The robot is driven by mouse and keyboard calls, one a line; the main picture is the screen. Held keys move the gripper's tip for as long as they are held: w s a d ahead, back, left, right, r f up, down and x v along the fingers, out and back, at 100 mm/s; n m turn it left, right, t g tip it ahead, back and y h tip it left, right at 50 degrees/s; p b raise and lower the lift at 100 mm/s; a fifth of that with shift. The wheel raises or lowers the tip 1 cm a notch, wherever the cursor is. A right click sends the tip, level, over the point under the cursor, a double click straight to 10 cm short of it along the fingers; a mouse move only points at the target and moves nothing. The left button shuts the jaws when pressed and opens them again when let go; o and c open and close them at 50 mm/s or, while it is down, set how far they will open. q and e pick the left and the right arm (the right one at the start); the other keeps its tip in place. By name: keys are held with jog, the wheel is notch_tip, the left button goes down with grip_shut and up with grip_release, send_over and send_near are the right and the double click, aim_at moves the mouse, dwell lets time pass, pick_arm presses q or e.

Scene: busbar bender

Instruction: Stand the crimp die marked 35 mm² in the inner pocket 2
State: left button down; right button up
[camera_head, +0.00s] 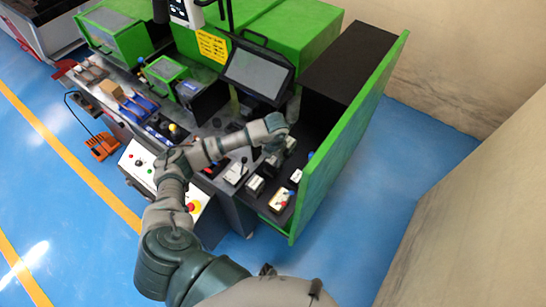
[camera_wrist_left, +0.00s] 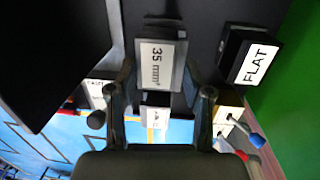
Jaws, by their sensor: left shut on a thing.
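The crimp die marked 35 mm² (camera_wrist_left: 162,66) is a dark block with a pale, printed face, held between the two fingers of my left gripper (camera_wrist_left: 158,78) in the left wrist view. In the head view my left gripper (camera_head: 282,146) is over the dark bench at the right, beside the black cabinet. A pale-topped block shows by its fingers there, its marking too small to read. Whether the die touches the surface below is unclear. I cannot make out inner pocket 2. My right gripper is not in view.
A block marked FLAT (camera_wrist_left: 257,60) stands right of the held die in the left wrist view. Other pale-topped blocks (camera_head: 255,185) stand nearby on the bench. A green side panel (camera_head: 345,145) bounds the bench at right, and a black screen (camera_head: 258,72) stands behind the arm.

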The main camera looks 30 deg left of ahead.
aim_at(274, 162)
pick_arm(q)
jog(key=shift+f+b, duration=0.8)
jog(key=shift+f, duration=0.35)
jog(key=shift+c, duration=2)
grip_release()
notch_tip(274, 162, up, 12)
jog(key=shift+s+d, duration=0.3)
jog(key=shift+d, duration=0.15)
